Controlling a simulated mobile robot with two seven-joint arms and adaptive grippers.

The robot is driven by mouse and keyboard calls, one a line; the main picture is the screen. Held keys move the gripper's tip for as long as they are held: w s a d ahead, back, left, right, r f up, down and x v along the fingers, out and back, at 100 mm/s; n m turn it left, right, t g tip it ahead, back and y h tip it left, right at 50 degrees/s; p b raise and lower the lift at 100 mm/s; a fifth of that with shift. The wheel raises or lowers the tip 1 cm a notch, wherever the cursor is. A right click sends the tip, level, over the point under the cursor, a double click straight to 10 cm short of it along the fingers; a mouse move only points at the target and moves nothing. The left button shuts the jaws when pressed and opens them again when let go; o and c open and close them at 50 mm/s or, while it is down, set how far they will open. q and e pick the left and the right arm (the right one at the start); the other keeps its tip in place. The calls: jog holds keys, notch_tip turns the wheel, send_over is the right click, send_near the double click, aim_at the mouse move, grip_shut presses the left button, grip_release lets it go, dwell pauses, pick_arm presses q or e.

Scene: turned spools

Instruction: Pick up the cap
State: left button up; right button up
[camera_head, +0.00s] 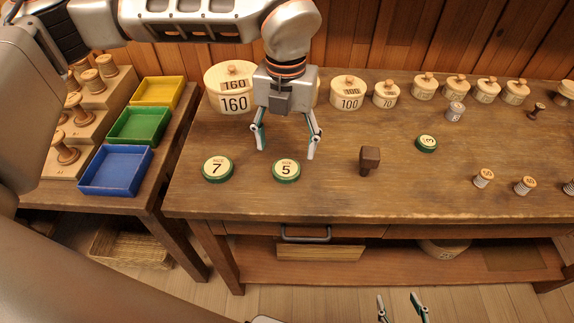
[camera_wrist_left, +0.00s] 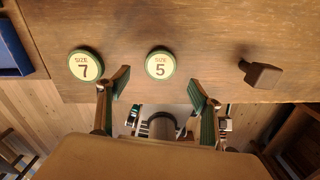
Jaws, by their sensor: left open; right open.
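Three round, cap-like discs with green rims and cream tops lie on the wooden table (camera_head: 330,195). The size 5 cap (camera_head: 286,170) is at front centre, the size 7 cap (camera_head: 217,169) to its left, and the size 3 cap (camera_head: 427,144) further right, its number turned. My left gripper (camera_head: 286,150) is open and empty, pointing down above the table near the size 5 cap. In the left wrist view the size 5 cap (camera_wrist_left: 160,64) shows just beyond and between the fingertips, apart from them. My right gripper (camera_head: 399,298) is open and empty, low in front of the table.
A dark brown block-shaped object (camera_head: 369,160) stands right of the size 5 cap. Round lidded boxes, such as the 160 box (camera_head: 231,88), line the back. Yellow, green and blue trays (camera_head: 116,187) sit on a side table at left.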

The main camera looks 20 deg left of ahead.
aim_at(286, 168)
pick_arm(q)
notch_tip(286, 168, down, 7)
jog(key=shift+s+r, duration=0.1)
jog(key=c, duration=1)
